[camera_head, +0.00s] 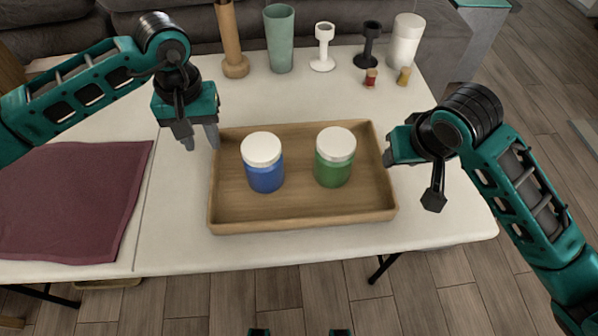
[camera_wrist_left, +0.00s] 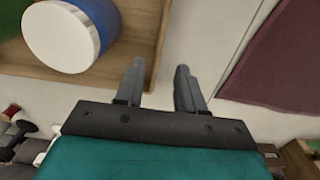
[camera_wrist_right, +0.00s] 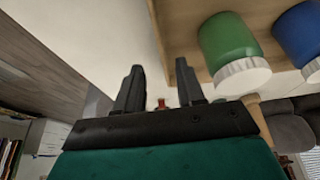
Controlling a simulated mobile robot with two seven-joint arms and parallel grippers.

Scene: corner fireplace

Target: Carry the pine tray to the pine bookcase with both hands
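The pine tray (camera_head: 300,222) lies on the white table, holding a blue jar (camera_head: 265,175) and a green jar (camera_head: 334,170), both upright with white lids. My left gripper (camera_head: 200,138) is open at the tray's left back corner; in the left wrist view its fingers (camera_wrist_left: 158,88) are apart near the tray's rim (camera_wrist_left: 158,45). My right gripper (camera_head: 390,158) is by the tray's right wall, its fingertips partly hidden; the right wrist view shows its fingers (camera_wrist_right: 160,88) open, close to the rim (camera_wrist_right: 158,22). I cannot tell whether either touches. No pine bookcase is clearly identifiable.
A maroon cloth (camera_head: 75,200) lies left. Behind the tray stand a wooden post (camera_head: 231,40), green vase (camera_head: 280,38), white holder (camera_head: 323,48), black holder (camera_head: 369,45) and white cylinder (camera_head: 404,40), with small red and yellow pieces. A grey sofa (camera_head: 190,18) is behind; wood floor in front and right.

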